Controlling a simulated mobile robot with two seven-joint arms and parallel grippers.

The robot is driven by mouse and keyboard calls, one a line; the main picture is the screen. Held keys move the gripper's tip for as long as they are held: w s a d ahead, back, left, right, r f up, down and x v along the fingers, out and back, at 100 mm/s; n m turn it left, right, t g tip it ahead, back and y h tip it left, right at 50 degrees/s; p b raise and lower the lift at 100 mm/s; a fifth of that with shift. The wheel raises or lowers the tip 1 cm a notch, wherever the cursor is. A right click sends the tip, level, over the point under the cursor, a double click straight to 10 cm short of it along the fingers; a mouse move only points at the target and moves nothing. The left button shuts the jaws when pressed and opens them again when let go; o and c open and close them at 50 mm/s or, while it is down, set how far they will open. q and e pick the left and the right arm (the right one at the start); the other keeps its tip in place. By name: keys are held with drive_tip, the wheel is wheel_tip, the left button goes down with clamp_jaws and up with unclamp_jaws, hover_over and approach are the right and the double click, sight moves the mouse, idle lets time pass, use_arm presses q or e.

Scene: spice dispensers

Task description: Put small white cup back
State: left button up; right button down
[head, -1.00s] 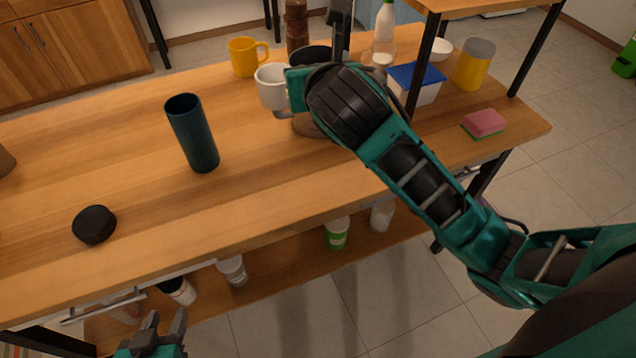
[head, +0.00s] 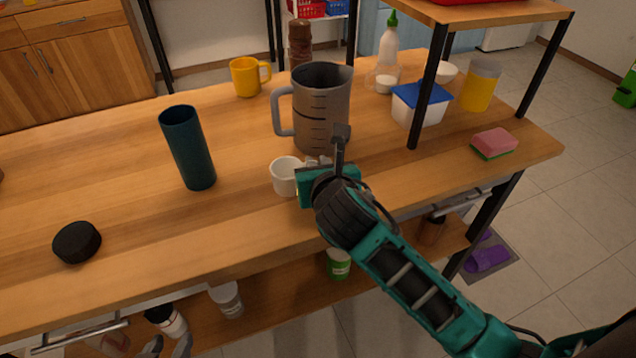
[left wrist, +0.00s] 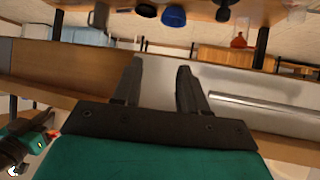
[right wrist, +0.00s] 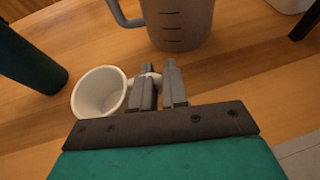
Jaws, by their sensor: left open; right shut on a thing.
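The small white cup (head: 284,176) is just left of my right gripper (head: 318,164) in the head view, over the front part of the table. In the right wrist view the cup (right wrist: 100,94) has its opening facing the camera, and my right gripper (right wrist: 160,84) is shut on its handle. I cannot tell whether the cup's base touches the table. My left gripper (head: 168,348) is at the bottom edge of the head view, below the table's front edge. In the left wrist view its fingers (left wrist: 155,85) are apart with nothing between them.
A grey measuring jug (head: 322,112) stands just behind the cup. A dark teal tumbler (head: 188,150) and a black lid (head: 77,242) are to the left. A yellow mug (head: 246,78) is behind. A sponge (head: 494,143) lies at right. The table's front left is largely clear.

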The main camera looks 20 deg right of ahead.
wheel_tip(320, 180, down, 3)
drive_tip(key=shift+f+b, duration=0.1)
drive_tip(key=shift+b, duration=0.45)
drive_tip(key=shift+f, duration=0.2)
drive_tip(key=shift+r, duration=0.1)
use_arm(q)
drive_tip(key=shift+w+d, duration=0.25)
drive_tip(key=shift+w, duration=0.1)
